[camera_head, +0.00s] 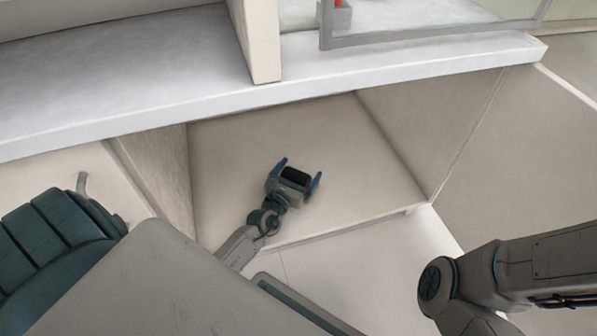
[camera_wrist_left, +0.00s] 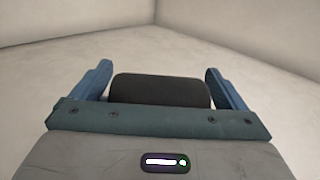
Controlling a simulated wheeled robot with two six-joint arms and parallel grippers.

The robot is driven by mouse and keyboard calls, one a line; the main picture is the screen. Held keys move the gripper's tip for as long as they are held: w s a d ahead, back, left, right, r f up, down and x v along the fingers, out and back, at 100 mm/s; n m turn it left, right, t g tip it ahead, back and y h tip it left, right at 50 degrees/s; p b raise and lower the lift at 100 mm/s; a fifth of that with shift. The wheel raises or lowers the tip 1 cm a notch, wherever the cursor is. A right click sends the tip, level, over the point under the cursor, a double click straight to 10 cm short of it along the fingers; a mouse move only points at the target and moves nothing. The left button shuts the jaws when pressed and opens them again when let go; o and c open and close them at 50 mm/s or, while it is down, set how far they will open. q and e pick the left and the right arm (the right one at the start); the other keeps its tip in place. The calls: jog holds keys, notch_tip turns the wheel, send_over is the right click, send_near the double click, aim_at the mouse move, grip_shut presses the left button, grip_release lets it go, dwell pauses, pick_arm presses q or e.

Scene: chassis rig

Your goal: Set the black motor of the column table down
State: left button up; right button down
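The black motor (camera_head: 295,176) is between the two blue fingers of my left gripper (camera_head: 298,173) in the head view. In the left wrist view the motor (camera_wrist_left: 160,90) fills the width between the fingers of the left gripper (camera_wrist_left: 160,80), close in front of the palm. The left gripper is inside an open compartment, over its pale floor (camera_head: 345,150). The motor's underside is hidden, so I cannot tell whether it touches the floor. My right gripper is out of view.
The compartment has a side wall at the left (camera_head: 160,175) and one at the right (camera_head: 430,125). A grey-white top slab (camera_head: 130,75) runs along above it. The compartment floor to the right of the gripper is clear. A framed glass panel (camera_head: 440,32) stands at the top right.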

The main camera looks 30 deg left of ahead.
pick_arm(q)
jog(key=shift+s+r, duration=0.1)
jog(key=shift+r, duration=0.1)
jog(key=s, duration=0.8)
jog(key=s+d, duration=0.1)
jog(key=s, duration=0.2)
jog(key=shift+s, duration=0.4)
